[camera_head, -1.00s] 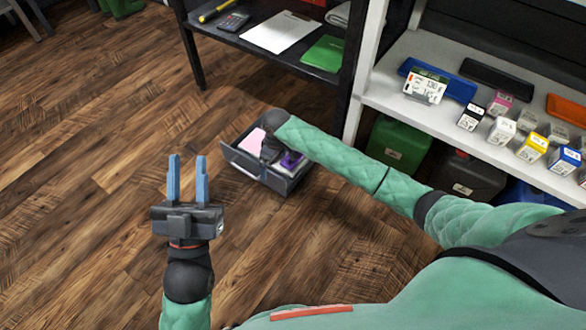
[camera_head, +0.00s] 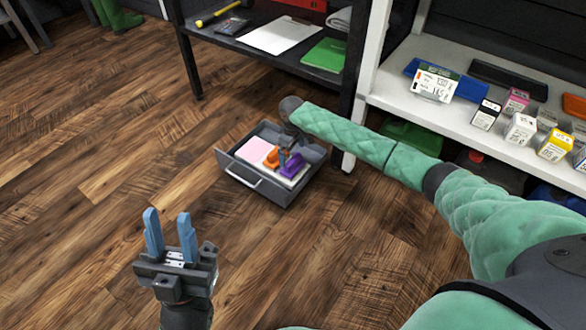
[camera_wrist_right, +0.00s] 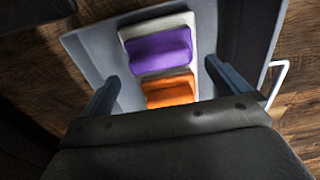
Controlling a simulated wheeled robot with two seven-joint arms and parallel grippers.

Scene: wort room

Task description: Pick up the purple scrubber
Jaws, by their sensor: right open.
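The purple scrubber (camera_head: 292,166) lies in a grey drawer-like bin (camera_head: 257,186) with a handle. In the right wrist view the purple scrubber (camera_wrist_right: 160,50) sits on a pale base, beside an orange scrubber (camera_wrist_right: 168,91). My right gripper (camera_head: 283,157) is over the bin. In the wrist view its two blue-grey fingers (camera_wrist_right: 166,90) are spread on either side of the scrubbers, nearer the orange one, with nothing held. My left gripper (camera_head: 168,233) is open and empty above the floor at lower left.
A pink pad (camera_head: 254,149) lies in the bin. A dark shelf (camera_head: 300,62) with a clipboard and green folder stands behind; a white shelf (camera_head: 460,112) with several small boxes is at right. Wooden floor left of the bin is clear.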

